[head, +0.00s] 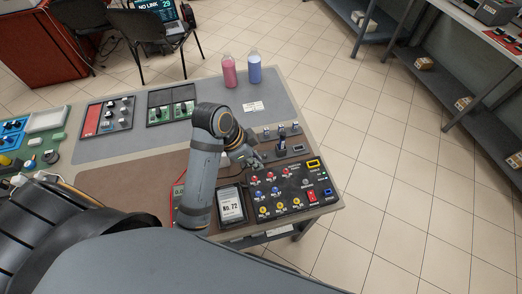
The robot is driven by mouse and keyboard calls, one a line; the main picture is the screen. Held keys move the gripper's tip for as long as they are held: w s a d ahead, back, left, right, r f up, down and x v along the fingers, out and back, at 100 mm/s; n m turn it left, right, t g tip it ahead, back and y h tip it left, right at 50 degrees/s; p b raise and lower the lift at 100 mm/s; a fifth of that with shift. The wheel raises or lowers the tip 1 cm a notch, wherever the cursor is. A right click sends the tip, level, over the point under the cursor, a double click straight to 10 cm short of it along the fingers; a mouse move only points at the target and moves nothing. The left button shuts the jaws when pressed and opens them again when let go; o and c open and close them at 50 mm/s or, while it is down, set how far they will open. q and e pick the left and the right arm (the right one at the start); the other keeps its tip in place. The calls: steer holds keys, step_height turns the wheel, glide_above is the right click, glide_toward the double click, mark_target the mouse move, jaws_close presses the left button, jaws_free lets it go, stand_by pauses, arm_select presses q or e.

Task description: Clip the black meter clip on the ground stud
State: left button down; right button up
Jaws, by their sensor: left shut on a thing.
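My left gripper (248,158) is at the upper left edge of the black panel (290,190) with colored knobs. It is shut on a small dark thing that appears to be the black meter clip, mostly hidden by the fingers. Upright dark posts (282,146) stand on a grey plate just right of the gripper, apart from it. I cannot tell which small post or terminal is the ground stud. A red meter (179,190) with a display is partly hidden behind my left arm. My right gripper is out of view.
Switch modules (171,106) lie to the left. The grey mat's middle is clear.

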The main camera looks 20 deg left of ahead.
arm_select(q)
steer(key=s+r+p, duration=0.1)
steer(key=r+p, duration=0.1)
steer(key=s+r+p, duration=0.1)
steer(key=r+p, duration=0.1)
steer(key=p, duration=0.1)
steer(key=shift+s+d, duration=0.1)
steer(key=shift+s, duration=0.05)
stand_by(0.8)
steer(key=shift+p, duration=0.3)
